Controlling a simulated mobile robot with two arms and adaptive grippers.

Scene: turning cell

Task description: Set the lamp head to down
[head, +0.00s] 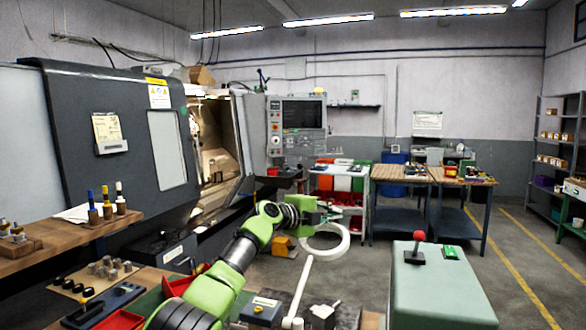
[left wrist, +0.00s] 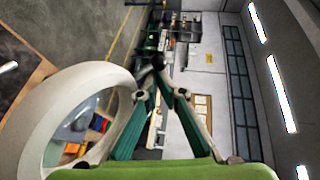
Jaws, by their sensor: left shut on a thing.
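The lamp has a white ring-shaped head (head: 325,252) on a pale slanted arm (head: 301,288) that rises from the bench in front of me. The ring looks tilted in the head view. My left gripper (head: 342,211) is at the upper right edge of the ring, shut on the lamp head. In the left wrist view the ring (left wrist: 28,128) fills the left side, beside the fingers. The fingers (left wrist: 157,66) come together at a small dark part there. The exact contact is hard to make out. My right gripper is in neither view.
A red-knobbed lever (head: 419,237) stands on a pale green cabinet (head: 440,287) at right. The near bench holds red trays (head: 117,320) and a small blue-grey box (head: 262,309). A lathe (head: 110,150) stands at left. The floor between cabinet and far workbenches (head: 400,178) is open.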

